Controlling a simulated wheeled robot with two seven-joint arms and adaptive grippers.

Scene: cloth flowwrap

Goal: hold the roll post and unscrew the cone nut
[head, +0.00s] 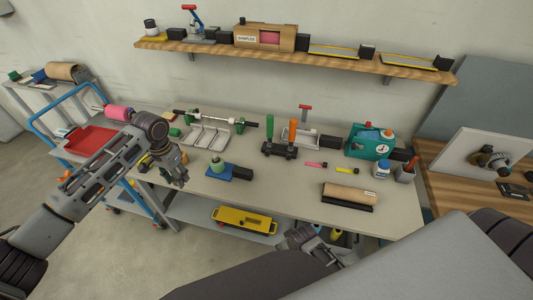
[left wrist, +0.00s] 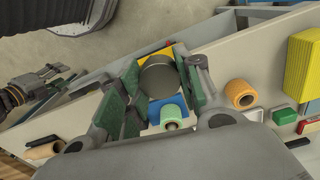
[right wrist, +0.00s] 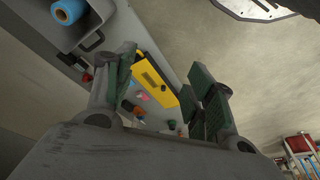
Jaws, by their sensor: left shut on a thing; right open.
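My left gripper (head: 180,178) is in front of the bench's left end, fingers pointing down. In the left wrist view its fingers (left wrist: 160,72) are shut on a dark grey round piece (left wrist: 158,78); I cannot tell whether this is the roll post. A white panel (head: 465,150) at the far right carries a dark post-like fitting with a tan ring (head: 487,160), far from both grippers. No cone nut can be made out for certain. My right gripper (head: 308,240) is open and empty before the bench's front edge; its fingers also show in the right wrist view (right wrist: 160,95).
The bench (head: 290,180) holds a blue base with a green roll (head: 220,168), metal trays (head: 208,133), a brown roll (head: 350,193) and a teal machine (head: 368,142). A yellow case (head: 244,220) lies on the lower shelf. A blue cart (head: 60,115) stands left.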

